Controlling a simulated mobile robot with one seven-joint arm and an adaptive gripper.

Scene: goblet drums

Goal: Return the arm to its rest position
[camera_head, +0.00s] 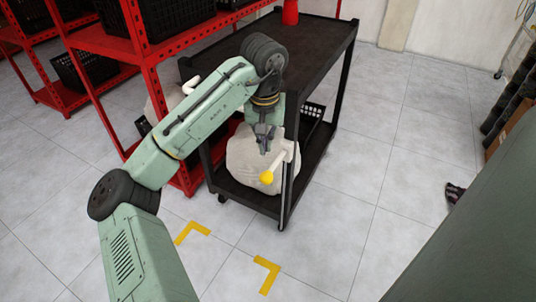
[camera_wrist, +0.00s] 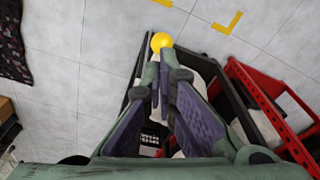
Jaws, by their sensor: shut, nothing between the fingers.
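My arm (camera_head: 195,115) reaches from the lower left over the black cart and bends down at its far end. My gripper (camera_head: 264,145) points down at the cart's near side, in front of a pale, bulky object (camera_head: 250,165). In the wrist view my gripper (camera_wrist: 161,85) has its fingertips together, with nothing visible between them. A yellow ball (camera_head: 267,178) on a pale stick is just below the gripper; the ball also shows beyond the fingertips in the wrist view (camera_wrist: 161,40).
The black cart (camera_head: 318,30) carries a red object (camera_head: 290,12) on top. A red shelf rack (camera_head: 150,90) with black crates stands close left of the arm. Yellow corner marks (camera_head: 267,275) lie on the floor. Open tiled floor (camera_head: 400,130) extends right of the cart.

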